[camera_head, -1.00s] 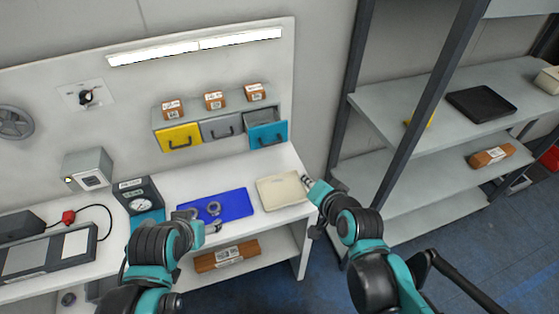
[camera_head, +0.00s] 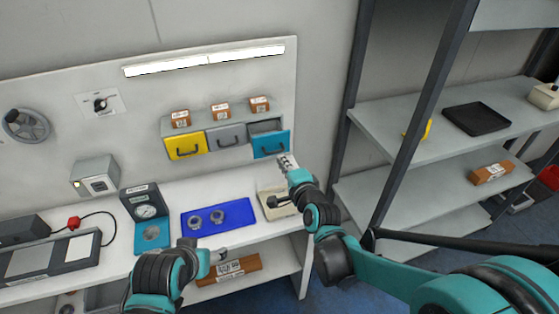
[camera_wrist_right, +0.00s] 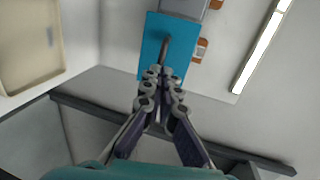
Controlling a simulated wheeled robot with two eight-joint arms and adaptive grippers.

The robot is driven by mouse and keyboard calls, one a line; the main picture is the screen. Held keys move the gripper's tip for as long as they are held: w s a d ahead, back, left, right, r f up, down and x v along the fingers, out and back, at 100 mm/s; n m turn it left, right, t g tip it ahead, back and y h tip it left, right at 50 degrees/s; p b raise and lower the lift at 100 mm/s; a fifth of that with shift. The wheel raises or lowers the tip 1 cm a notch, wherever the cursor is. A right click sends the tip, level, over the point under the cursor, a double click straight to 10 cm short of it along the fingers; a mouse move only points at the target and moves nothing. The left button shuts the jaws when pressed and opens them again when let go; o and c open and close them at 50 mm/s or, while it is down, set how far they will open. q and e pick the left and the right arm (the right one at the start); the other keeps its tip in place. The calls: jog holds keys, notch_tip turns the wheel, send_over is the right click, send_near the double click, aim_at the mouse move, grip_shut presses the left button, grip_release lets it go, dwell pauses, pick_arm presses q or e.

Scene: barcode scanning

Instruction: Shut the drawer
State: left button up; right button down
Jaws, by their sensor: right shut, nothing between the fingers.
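The blue drawer (camera_head: 271,145) is the right one of three in the wall unit. It is pulled out, and its open top shows above the front; the yellow drawer (camera_head: 186,146) and grey drawer (camera_head: 227,136) look closed. My right gripper (camera_head: 286,160) is shut and empty, just below and in front of the blue drawer. In the right wrist view the closed fingertips (camera_wrist_right: 163,73) point at the blue front (camera_wrist_right: 184,36), near its handle (camera_wrist_right: 165,47). I cannot tell whether they touch. My left gripper (camera_head: 222,253) is low at the bench's front edge; its fingers are too small to read.
Several brown boxes (camera_head: 221,111) stand on top of the drawer unit. A cream tray (camera_head: 268,211) lies on the bench under my right arm, beside a blue mat (camera_head: 240,213) with rings. A shelf rack (camera_head: 347,130) stands close on the right.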

aim_at(273, 143)
jog(key=x, duration=0.3)
dwell(0.4)
jog(key=x, duration=0.3)
jog(key=r+b+x, duration=0.1)
jog(key=x, duration=0.4)
jog(key=shift+w+a+r, duration=0.15)
jog(key=shift+w+r, duration=0.15)
jog(key=shift+w, duration=0.15)
jog(key=shift+r, duration=0.15)
jog(key=shift+s, duration=0.1)
